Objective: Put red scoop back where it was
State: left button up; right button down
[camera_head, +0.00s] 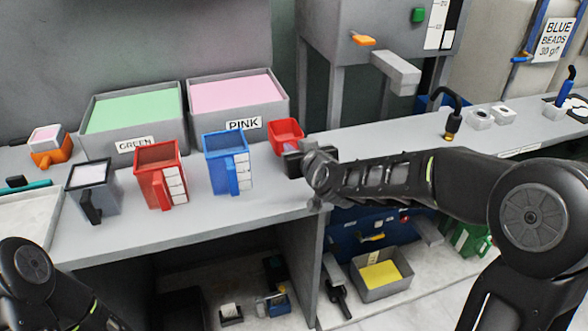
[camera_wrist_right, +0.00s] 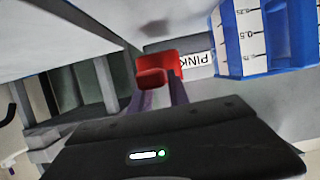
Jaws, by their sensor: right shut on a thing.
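The red scoop (camera_head: 286,134) is at the right end of the bench, just right of the PINK bin (camera_head: 238,101). My right gripper (camera_head: 300,150) is shut on it, reaching in from the right. In the right wrist view the red scoop (camera_wrist_right: 158,68) sits between the fingers of my right gripper (camera_wrist_right: 158,98), with the PINK label behind it. I cannot tell whether the scoop touches the bench. Of my left arm, only dark links show at the lower left; its gripper is out of view.
A blue measuring jug (camera_head: 222,160) stands left of the scoop, with a red jug (camera_head: 158,172) and a grey jug (camera_head: 92,188) further left. The GREEN bin (camera_head: 135,118) is behind them. A narrower counter (camera_head: 400,122) runs right. A grey tray (camera_head: 382,274) sits below.

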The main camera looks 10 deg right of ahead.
jog(key=shift+f, duration=0.75)
jog(key=shift+f+b, duration=0.4)
jog(key=shift+f, duration=1.45)
jog(key=shift+f, duration=0.1)
jog(key=c, duration=1.3)
grip_release()
jog(key=shift+o, duration=0.2)
